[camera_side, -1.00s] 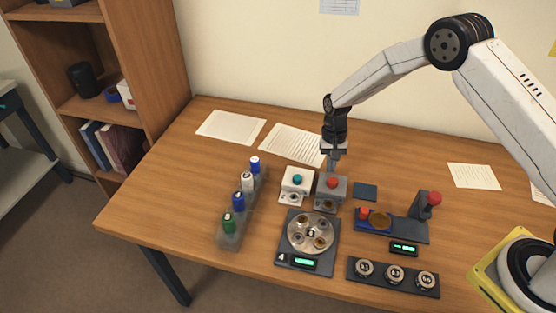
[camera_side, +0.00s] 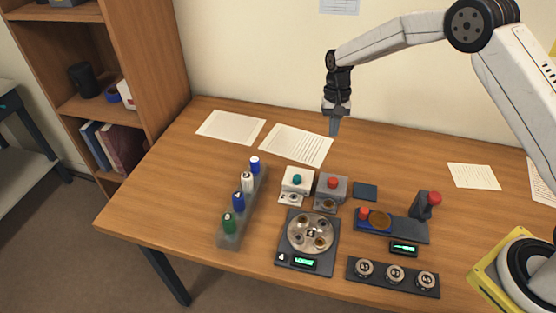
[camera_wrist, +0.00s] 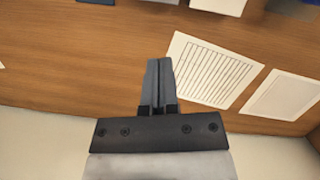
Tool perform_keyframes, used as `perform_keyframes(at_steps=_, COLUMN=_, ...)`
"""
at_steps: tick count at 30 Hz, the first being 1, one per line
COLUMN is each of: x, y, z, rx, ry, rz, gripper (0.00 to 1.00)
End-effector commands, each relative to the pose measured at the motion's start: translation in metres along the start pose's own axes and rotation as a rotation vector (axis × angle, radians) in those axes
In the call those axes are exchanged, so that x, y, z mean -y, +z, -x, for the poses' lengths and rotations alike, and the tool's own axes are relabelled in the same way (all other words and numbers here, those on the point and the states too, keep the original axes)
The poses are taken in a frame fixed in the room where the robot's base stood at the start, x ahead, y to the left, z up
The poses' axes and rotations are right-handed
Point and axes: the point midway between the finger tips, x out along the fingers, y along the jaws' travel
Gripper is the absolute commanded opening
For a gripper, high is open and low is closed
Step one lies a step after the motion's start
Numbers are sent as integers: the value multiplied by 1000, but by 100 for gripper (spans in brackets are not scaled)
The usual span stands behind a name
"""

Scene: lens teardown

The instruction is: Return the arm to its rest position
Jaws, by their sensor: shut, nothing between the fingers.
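My gripper (camera_side: 334,127) hangs in the air above the back part of the wooden table (camera_side: 150,197), pointing down. Its fingers are closed together with nothing between them. It is behind and above the grey box with a red button (camera_side: 332,186) and touches nothing that I can see. In the wrist view my gripper's fingers (camera_wrist: 158,64) are side by side over bare wood, to the left of a printed sheet (camera_wrist: 207,70).
A box with a teal button (camera_side: 298,181), a rack of several bottles (camera_side: 233,236), a round carousel (camera_side: 297,232), a red-knobbed device (camera_side: 398,232) and a strip with three round pieces (camera_side: 384,287) stand on the table. A bookshelf (camera_side: 150,45) stands at left.

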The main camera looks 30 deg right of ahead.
Motion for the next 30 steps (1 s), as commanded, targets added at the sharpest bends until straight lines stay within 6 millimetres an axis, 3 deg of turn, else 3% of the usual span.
perform_keyframes(at_steps=14, x=-5, y=10, z=10, rx=-29, ry=-4, rz=29, gripper=0)
perform_keyframes(at_steps=20, x=-17, y=32, z=21, rx=-85, ry=-9, rz=88, gripper=0)
perform_keyframes(at_steps=30, x=-46, y=84, z=37, rx=-205, ry=-13, rz=221, gripper=0)
